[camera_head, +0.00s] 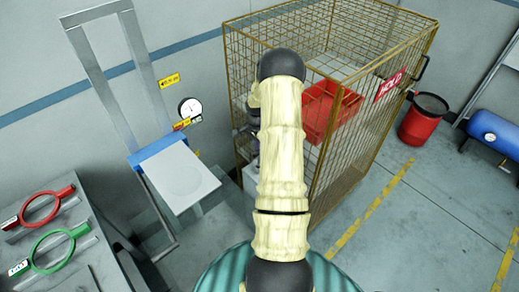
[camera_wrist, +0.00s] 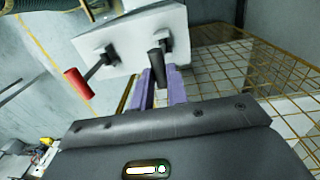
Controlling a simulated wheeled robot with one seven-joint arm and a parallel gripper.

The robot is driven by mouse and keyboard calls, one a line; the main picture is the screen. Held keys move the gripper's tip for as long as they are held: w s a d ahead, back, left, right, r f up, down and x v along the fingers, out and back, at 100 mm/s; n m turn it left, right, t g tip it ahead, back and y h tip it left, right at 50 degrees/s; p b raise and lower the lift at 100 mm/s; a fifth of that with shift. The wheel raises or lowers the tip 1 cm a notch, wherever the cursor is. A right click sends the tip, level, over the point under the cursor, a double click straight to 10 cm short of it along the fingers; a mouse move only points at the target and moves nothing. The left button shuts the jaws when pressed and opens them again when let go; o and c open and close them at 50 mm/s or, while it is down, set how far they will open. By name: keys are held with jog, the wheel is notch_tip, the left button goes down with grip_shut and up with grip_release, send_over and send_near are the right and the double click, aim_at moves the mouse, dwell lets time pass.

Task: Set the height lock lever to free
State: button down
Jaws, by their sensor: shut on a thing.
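In the wrist view, two levers stick out from a pale box (camera_wrist: 125,38). One has a black handle (camera_wrist: 156,62) and is near the middle. The other has a red handle (camera_wrist: 78,84), lies to the left and slants down-left. My gripper (camera_wrist: 161,80), with purple fingers, is shut on the black handle, which stands roughly upright in the picture between the fingers. The red handle is clear of the fingers. No lettering by either lever is readable, so I cannot tell from marks which is the height lock. In the head view my arm hides the gripper and the levers.
A yellow wire cage (camera_head: 345,165) with a red bin (camera_head: 325,110) stands close beside my arm. To the left are a lift frame with a pale platform (camera_head: 183,181) and a gauge (camera_head: 190,107). A red drum (camera_head: 421,122) and blue tank (camera_head: 492,130) stand right.

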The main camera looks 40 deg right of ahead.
jog(key=c, duration=1.4)
grip_release()
jog(key=shift+w, duration=0.15)
jog(key=shift+o, duration=0.2)
notch_tip(320, 180, up, 17)
jog(key=b, duration=0.4)
jog(key=shift+w+r+b, duration=0.2)
jog(key=shift+w+b, duration=0.15)
jog(key=shift+w, duration=0.05)
